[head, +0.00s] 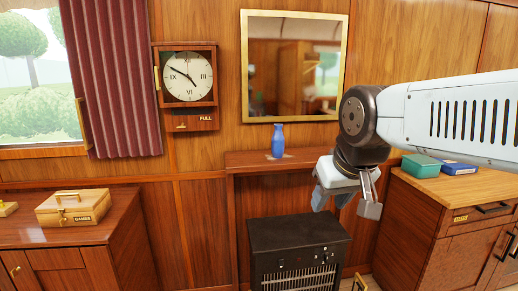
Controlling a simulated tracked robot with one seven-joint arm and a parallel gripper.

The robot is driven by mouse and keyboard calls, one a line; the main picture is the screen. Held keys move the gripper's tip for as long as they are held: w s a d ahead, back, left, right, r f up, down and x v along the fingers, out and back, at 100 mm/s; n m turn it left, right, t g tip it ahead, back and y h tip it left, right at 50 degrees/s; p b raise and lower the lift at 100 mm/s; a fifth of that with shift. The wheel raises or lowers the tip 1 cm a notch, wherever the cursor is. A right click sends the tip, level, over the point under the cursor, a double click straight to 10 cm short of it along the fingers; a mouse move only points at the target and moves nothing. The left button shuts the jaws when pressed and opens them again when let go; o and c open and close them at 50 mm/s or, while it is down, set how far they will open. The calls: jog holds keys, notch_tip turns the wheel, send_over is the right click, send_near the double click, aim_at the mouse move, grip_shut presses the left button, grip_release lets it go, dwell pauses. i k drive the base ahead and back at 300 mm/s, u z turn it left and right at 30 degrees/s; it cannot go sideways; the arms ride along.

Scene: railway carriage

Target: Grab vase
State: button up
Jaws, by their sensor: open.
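A small blue vase (278,141) stands upright on a narrow wooden shelf (245,160) against the panelled wall, below the mirror. My gripper (345,207) hangs to the right of the vase and lower in the picture, in front of the shelf's right part. Its jaws point down, are apart and hold nothing. The vase is in full view, with a clear gap between it and my gripper. My arm and gripper hide the right end of the shelf.
A black heater (298,238) stands below the shelf. At right, a wooden cabinet (470,185) bears a green box (421,166) and a blue box (458,168). At left, a case (73,207) sits on a cabinet (100,232). A clock (187,77) and a mirror (292,65) hang on the wall.

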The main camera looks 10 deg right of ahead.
aim_at(277, 138)
jog(key=z, duration=0.2)
jog(key=i, duration=0.85)
jog(key=u, duration=0.1)
